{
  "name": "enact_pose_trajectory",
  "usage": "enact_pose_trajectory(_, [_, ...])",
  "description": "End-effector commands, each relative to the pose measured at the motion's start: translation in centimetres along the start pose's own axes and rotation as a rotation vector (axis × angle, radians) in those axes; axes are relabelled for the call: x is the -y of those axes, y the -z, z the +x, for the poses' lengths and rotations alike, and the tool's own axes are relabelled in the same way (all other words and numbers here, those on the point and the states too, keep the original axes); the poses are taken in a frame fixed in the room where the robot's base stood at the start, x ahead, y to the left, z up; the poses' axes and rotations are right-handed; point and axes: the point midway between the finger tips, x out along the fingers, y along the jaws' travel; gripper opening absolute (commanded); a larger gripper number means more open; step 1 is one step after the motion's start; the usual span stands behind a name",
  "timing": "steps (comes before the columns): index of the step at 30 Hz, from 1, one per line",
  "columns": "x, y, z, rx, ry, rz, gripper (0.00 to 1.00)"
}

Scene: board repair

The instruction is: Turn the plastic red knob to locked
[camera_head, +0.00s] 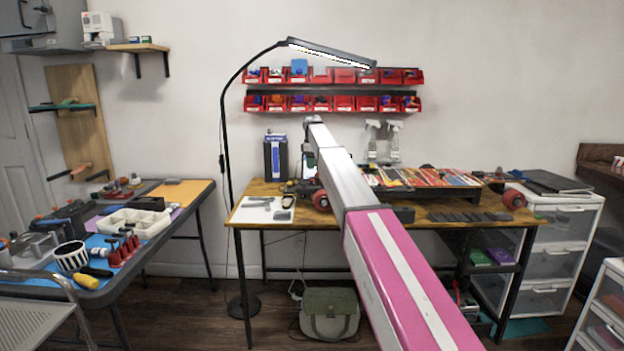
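I cannot clearly pick out a red plastic knob in the head view. Round red wheel-like parts show on the workbench, one at its left (321,200) beside my arm and one at its right end (514,199). I cannot tell whether either is the knob. My pink and silver arm reaches from the lower right up over the wooden workbench (262,216) and hides part of its middle. I cannot make out my gripper or its fingers at the far end of the arm.
A black lamp (229,150) stands left of the workbench. Red bins (344,103) hang on the wall. A side table with a white tray (134,222) is at left, white drawers (556,250) at right. A green bag (330,312) lies below the bench.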

Motion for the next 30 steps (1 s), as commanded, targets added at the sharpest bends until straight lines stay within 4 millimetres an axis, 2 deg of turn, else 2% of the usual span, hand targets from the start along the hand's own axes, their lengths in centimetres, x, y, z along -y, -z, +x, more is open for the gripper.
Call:
enact_pose_trajectory(3, [0.1,0.0,2.4,0.0,0.001,0.0,0.33])
enact_pose_trajectory(10, [0.0,0.0,6.0,0.0,0.001,0.0,0.33])
enact_pose_trajectory(15, [0.0,0.0,6.9,0.0,-0.001,0.0,0.33])
enact_pose_trajectory(21, [0.0,0.0,6.9,0.0,-0.001,0.0,0.33])
enact_pose_trajectory(22, [0.0,0.0,6.9,0.0,-0.001,0.0,0.3])
enact_pose_trajectory(24, [0.0,0.0,6.9,0.0,-0.001,0.0,0.07])
enact_pose_trajectory(25, [0.0,0.0,6.9,0.0,-0.001,0.0,0.0])
enact_pose_trajectory(30, [0.0,0.0,6.9,0.0,-0.001,0.002,0.0])
